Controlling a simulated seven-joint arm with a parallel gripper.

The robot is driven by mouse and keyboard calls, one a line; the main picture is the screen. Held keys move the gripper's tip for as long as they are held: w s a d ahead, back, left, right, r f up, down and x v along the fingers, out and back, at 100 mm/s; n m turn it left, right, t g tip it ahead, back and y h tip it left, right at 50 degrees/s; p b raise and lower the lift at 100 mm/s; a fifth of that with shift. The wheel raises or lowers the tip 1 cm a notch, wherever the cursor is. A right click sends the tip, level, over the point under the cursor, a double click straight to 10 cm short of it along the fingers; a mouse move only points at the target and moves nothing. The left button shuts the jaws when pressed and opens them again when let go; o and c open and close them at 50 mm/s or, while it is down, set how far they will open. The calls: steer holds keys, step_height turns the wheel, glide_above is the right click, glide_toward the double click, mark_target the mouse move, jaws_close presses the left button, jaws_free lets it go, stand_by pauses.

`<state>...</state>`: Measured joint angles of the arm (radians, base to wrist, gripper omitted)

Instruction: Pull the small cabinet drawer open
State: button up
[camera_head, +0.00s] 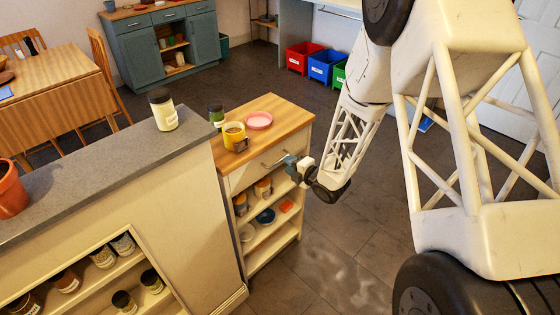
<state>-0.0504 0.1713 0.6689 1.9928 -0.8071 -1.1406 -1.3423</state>
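The small cabinet (292,113) has a wooden top and cream sides, and stands at the end of the grey counter. Its single drawer (243,177) is just under the top, with a metal bar handle (272,161) on its front. The drawer front looks flush with the cabinet. My gripper (291,164) is at the right part of the drawer front, close to the right end of the handle. The fingers are small and partly hidden by the wrist, so I cannot tell whether they touch or enclose the handle.
A yellow mug (234,133), a pink plate (259,120) and a dark jar (216,114) stand on the cabinet top. The grey counter (95,165) adjoins at left. The floor (335,240) before the cabinet is clear.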

mark_target(280, 160)
steer(key=shift+x, duration=2.65)
jaws_close()
